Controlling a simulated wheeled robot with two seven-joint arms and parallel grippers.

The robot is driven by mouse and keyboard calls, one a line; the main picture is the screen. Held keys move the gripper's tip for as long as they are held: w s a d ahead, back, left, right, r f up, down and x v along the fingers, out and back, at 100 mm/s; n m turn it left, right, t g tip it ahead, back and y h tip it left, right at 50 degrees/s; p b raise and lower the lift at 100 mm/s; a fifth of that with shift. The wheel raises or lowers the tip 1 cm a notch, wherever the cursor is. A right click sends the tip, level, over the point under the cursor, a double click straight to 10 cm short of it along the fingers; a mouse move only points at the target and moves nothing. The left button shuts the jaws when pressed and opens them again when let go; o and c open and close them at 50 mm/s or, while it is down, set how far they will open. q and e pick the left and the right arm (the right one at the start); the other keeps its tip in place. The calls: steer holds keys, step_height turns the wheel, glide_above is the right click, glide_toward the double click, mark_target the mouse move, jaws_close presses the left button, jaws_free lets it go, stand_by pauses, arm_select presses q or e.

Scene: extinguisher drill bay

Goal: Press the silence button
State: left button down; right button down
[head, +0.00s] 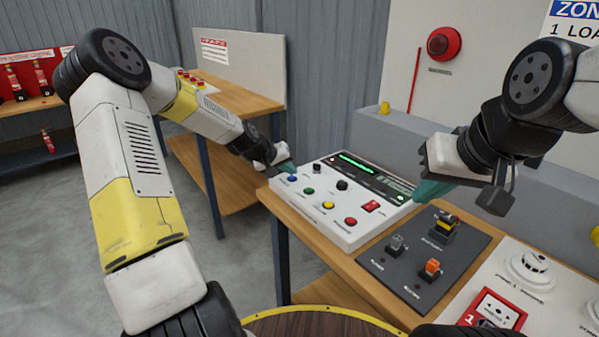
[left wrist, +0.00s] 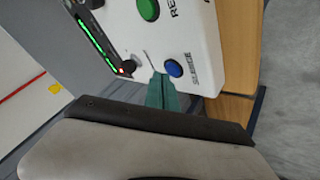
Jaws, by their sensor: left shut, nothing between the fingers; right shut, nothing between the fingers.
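The white control panel (head: 345,222) lies on the wooden bench. It has a row of blue (head: 292,179), green (head: 309,191), yellow (head: 328,205) and red (head: 350,221) round buttons. My left gripper (head: 287,168) is shut and empty at the panel's left end, close to the blue button. In the left wrist view its teal fingertips (left wrist: 160,85) are just beside the blue button (left wrist: 174,68); contact is unclear. My right gripper (head: 428,190) is shut and empty by the panel's right end.
A dark switch plate (head: 420,262) with several switches sits right of the panel. A white board with a detector (head: 530,268) and a red call point (head: 492,311) is further right. A second bench (head: 238,98) stands behind left. Grey floor is open at left.

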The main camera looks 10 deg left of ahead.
mark_target(290, 179)
arm_select(q)
steer(key=shift+r, duration=0.3)
steer(key=shift+r, duration=2.55)
